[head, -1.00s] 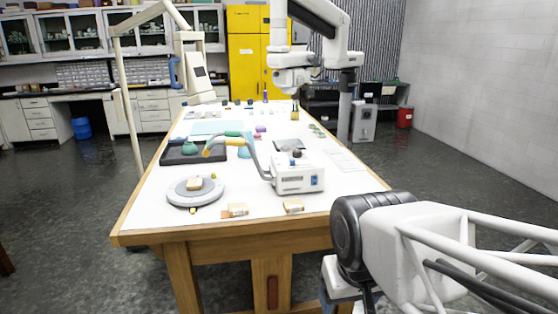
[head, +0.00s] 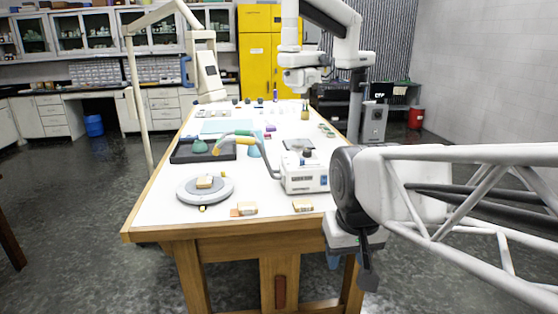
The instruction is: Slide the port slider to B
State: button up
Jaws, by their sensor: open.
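I cannot make out the port slider or a mark B at this size. A white box-shaped device (head: 303,178) with small blue parts on its front stands on the right side of the table, and a grey-and-yellow bent arm (head: 262,158) rises beside it. A round grey turntable (head: 222,196) carries a small tan block (head: 204,182) and stands at the front left. My gripper (head: 350,266) hangs pointing down at the table's front right corner, below the tabletop level and apart from the objects. It is open, with nothing seen between its fingers.
The white tabletop (head: 155,215) has a wooden edge. A black tray (head: 180,156) lies behind the turntable. A white overhead instrument (head: 302,75) hangs over the far end.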

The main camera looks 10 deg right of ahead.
jog(key=w+d+r, duration=0.1)
jog(key=w+r, duration=0.2)
jog(key=w, duration=0.5)
jog(key=w+r, duration=0.3)
jog(key=w, duration=0.6)
jog(key=g, duration=0.2)
send_over(303, 160)
notch_tip(303, 160, down, 6)
jog(key=shift+w+f, duration=0.1)
jog(key=shift+w, duration=0.1)
jog(key=shift+f, duration=0.1)
jog(key=shift+f, duration=3.85)
